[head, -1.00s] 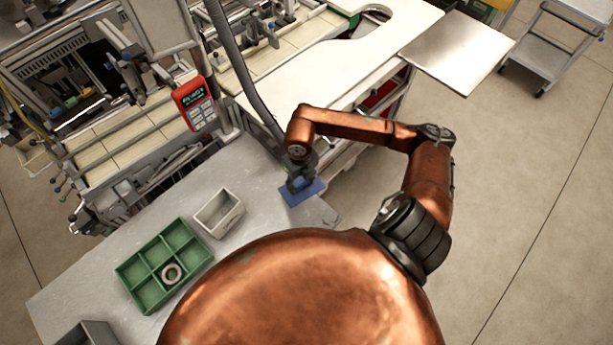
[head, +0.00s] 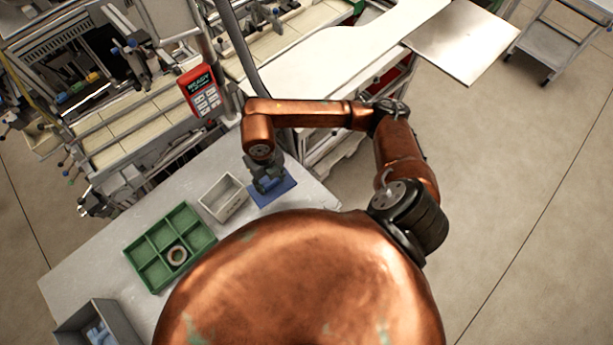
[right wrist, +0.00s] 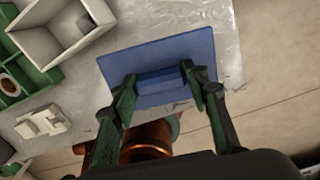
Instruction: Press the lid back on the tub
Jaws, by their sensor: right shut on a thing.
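The blue lid (head: 280,192) is a flat rectangular plate with a raised grip bar, seen close up in the right wrist view (right wrist: 160,52). My right gripper (head: 268,186) is shut on the bar, with a finger at each end of it in the right wrist view (right wrist: 158,79). The open tub (head: 222,212), pale grey and rectangular, stands just left of the lid and apart from it. The tub also shows at the upper left of the right wrist view (right wrist: 45,48). The lid's height over the table is hard to tell. My left gripper is not in view.
A green divided tray (head: 160,238) with a pale reel (head: 177,255) in one compartment lies left of the tub. A grey bin (head: 70,325) with blue things stands at the lower left. A white piece (right wrist: 42,122) lies near the tray. A red handheld panel (head: 201,92) is behind.

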